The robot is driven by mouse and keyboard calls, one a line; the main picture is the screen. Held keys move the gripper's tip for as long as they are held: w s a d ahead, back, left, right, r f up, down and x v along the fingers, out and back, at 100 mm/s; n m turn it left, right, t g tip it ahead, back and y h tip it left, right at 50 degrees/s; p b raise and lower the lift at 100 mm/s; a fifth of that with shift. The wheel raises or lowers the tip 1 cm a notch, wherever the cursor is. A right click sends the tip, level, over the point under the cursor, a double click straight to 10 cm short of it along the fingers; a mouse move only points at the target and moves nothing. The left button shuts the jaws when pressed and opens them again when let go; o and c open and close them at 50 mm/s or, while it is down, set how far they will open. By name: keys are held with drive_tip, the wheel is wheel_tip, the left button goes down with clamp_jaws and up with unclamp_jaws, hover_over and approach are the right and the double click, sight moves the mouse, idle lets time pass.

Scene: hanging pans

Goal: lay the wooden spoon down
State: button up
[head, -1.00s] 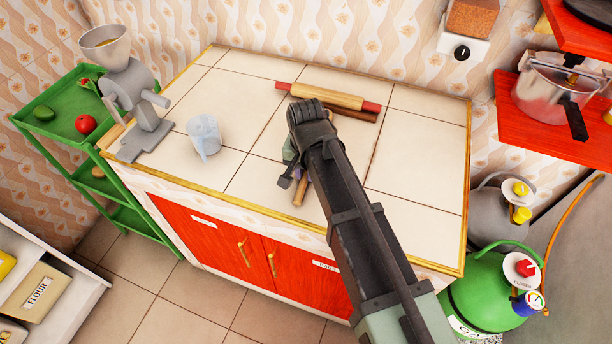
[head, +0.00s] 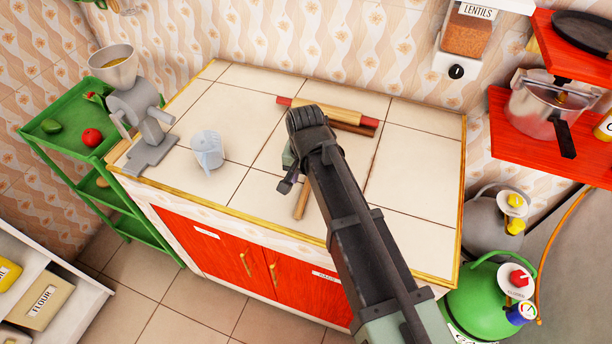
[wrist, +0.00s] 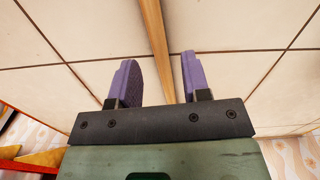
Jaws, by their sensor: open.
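The wooden spoon shows as a pale handle (head: 301,204) on the tiled counter (head: 236,106), pointing toward its front edge. The rest of it is hidden behind my arm in the head view. In the wrist view the handle (wrist: 154,35) runs down between my two purple fingers. My gripper (wrist: 157,63) is open, with one finger on each side of the handle and a gap on both sides. In the head view my gripper (head: 290,179) is low over the middle of the counter, partly hidden by my arm.
A rolling pin (head: 345,115) lies at the back of the counter, with a brown strip in front of it. A measuring jug (head: 208,151) and a grey grinder (head: 140,120) stand to the left. The right part of the counter is clear.

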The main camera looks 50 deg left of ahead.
wheel_tip(320, 180, up, 7)
drive_tip(key=p, duration=0.5)
drive_tip(key=shift+w, duration=0.1)
drive_tip(key=w+d+m, duration=0.1)
drive_tip(key=w+d, duration=0.6)
drive_tip(key=d, duration=0.4)
drive_tip(key=w+d+m, duration=0.2)
drive_tip(key=w+d, duration=0.5)
drive_tip(key=d, duration=0.4)
drive_tip(key=w+d+m, duration=0.1)
drive_tip(key=w+d, duration=0.6)
drive_tip(key=d, duration=0.5)
drive_tip(key=s+d+m, duration=0.2)
drive_tip(key=d+m, duration=0.1)
drive_tip(key=d, duration=2.1)
drive_tip(key=shift+s+m, duration=0.25)
drive_tip(key=shift+m, duration=0.05)
